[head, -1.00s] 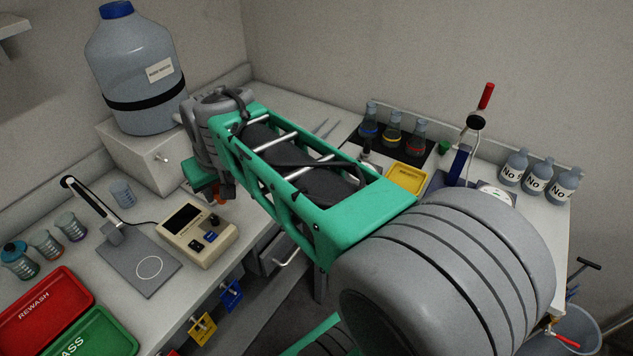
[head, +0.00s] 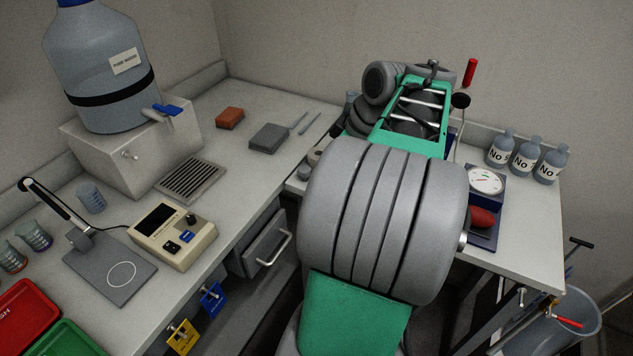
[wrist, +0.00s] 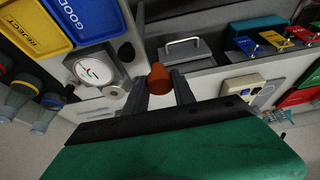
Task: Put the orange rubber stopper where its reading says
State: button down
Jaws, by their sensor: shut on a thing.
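The orange rubber stopper (wrist: 158,79) is between the fingers of my gripper (wrist: 162,90) in the wrist view, and the gripper is shut on it. In the head view my arm hides the gripper and stopper. A white dial gauge (head: 486,181) stands on the right bench; it also shows in the wrist view (wrist: 96,70), left of the stopper. Its face has coloured marks, but the value is too small to read. A blue GOOD tray (wrist: 88,18) and a yellow REJECT tray (wrist: 35,25) lie beyond the gauge.
Several bottles labelled "No" (head: 526,157) stand at the right bench's back. The left bench holds a beige meter (head: 172,236), grey plate (head: 110,268), red tray (head: 25,312) and green tray (head: 70,342). A drawer handle (head: 273,249) sticks out between the benches. A bucket (head: 570,335) stands right.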

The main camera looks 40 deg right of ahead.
jog(key=w+d+f, duration=0.1)
jog(key=w+f, duration=0.1)
jog(key=w, duration=0.1)
jog(key=w+d+f, duration=0.1)
jog(key=w+f, duration=0.2)
jog(key=w+d+f, duration=0.1)
jog(key=w+f, duration=0.1)
jog(key=w, duration=0.1)
jog(key=shift+w+d+f, duration=0.1)
jog(key=shift+f, duration=0.25)
jog(key=f, duration=0.3)
jog(key=shift+w+d+f+p, duration=0.1)
jog(key=shift+w+f+p, duration=0.2)
jog(key=shift+p, duration=0.1)
jog(key=shift+s, duration=0.1)
jog(key=shift+f, duration=0.1)
jog(key=c, duration=1.5)
grip_release()
jog(key=shift+f, duration=0.15)
jog(key=shift+o, duration=0.9)
